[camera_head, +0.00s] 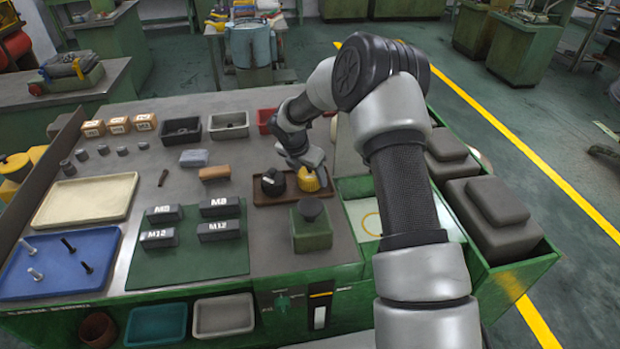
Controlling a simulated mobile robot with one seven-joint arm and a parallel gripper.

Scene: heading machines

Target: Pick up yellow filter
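The yellow filter (309,182) is a small ribbed, rounded piece on a brown tray (265,199) near the middle of the bench. A dark round piece (272,182) stands to its left on the same tray. My gripper (310,168) is directly above the yellow filter, reaching down from the arm on the right, and covers part of its top. The fingers are small and partly hidden, so I cannot tell whether they are open or touch the filter.
A green box with a dark round top (311,222) stands just in front of the tray. Labelled dark blocks (220,207) lie on a green mat (190,266) to the left. Small bins (230,125) line the back. A blue tray (60,262) holds bolts.

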